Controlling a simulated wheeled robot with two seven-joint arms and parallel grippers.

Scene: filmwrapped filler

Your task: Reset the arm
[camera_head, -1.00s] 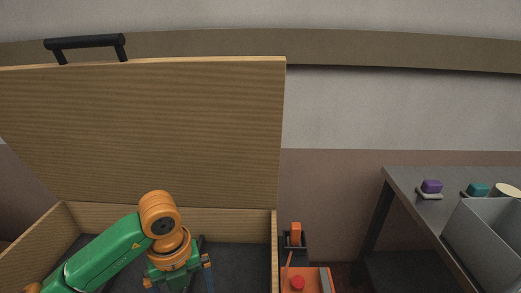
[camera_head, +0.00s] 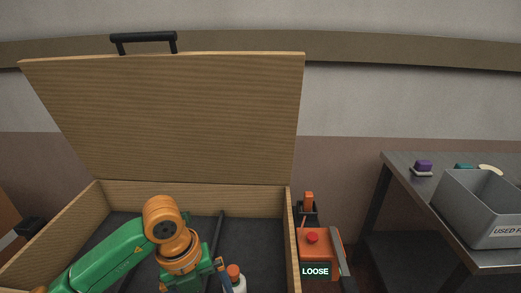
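My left arm, green and orange, reaches from the bottom left into an open wooden box (camera_head: 240,198) in the head view. My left gripper (camera_head: 200,284) is at the bottom edge, over the box's dark floor, with its fingertips largely cut off. A white bottle with an orange cap (camera_head: 234,272) stands just right of the gripper; I cannot tell whether they touch. My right gripper and arm are not in view.
The wooden lid (camera_head: 170,115) stands raised with a black handle (camera_head: 144,38). An orange device (camera_head: 315,262) beside the box has a red button and a display reading "LOOSE". At right, a grey table (camera_head: 400,165) holds a grey bin (camera_head: 460,200) and sponge-like blocks.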

